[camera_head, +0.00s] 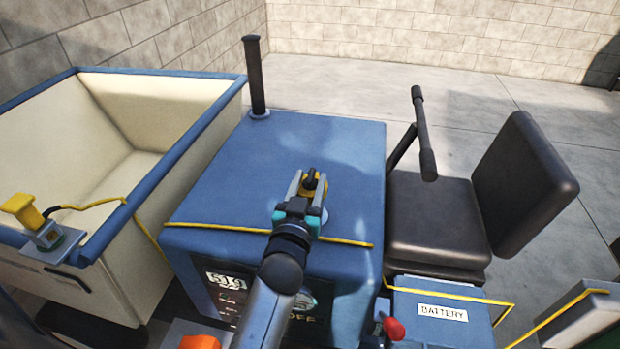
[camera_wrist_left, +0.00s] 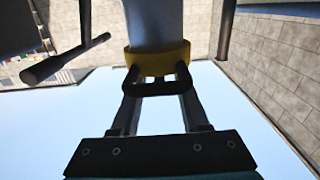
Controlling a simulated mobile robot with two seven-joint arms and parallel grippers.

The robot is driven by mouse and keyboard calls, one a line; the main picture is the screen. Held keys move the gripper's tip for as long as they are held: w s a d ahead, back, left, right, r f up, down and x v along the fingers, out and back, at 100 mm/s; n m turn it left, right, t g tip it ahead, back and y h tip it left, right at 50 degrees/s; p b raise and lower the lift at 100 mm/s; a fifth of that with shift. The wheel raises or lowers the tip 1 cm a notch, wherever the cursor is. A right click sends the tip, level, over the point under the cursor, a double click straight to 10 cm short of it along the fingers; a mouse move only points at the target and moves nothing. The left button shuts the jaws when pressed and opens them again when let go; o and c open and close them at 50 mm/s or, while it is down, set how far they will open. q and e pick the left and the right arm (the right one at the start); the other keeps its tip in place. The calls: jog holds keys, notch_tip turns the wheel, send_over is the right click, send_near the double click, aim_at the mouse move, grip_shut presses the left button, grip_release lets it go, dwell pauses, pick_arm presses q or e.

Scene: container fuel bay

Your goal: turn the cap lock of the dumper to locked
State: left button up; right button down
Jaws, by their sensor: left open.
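The dumper's yellow cap (camera_head: 322,182) with a black lock handle (camera_head: 311,178) sits on top of the blue hood (camera_head: 270,150). My left gripper (camera_head: 306,187) is at the cap, with its open fingers on either side of the handle. In the left wrist view the yellow cap (camera_wrist_left: 158,57) is on a pale neck, and the black loop-shaped handle (camera_wrist_left: 156,88) lies between the fingertips of my left gripper (camera_wrist_left: 157,98). I cannot tell whether the fingers touch it. My fingers partly cover the cap in the head view. My right gripper is not in view.
A black exhaust pipe (camera_head: 256,80) stands at the hood's far left corner. The cream skip (camera_head: 165,100) is at the left, the black seat (camera_head: 435,220) and steering wheel (camera_head: 423,135) at the right. A blue battery box (camera_head: 440,325) is at the lower right.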

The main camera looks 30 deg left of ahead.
pick_arm(q)
jog(key=shift+c, duration=0.5)
grip_shut()
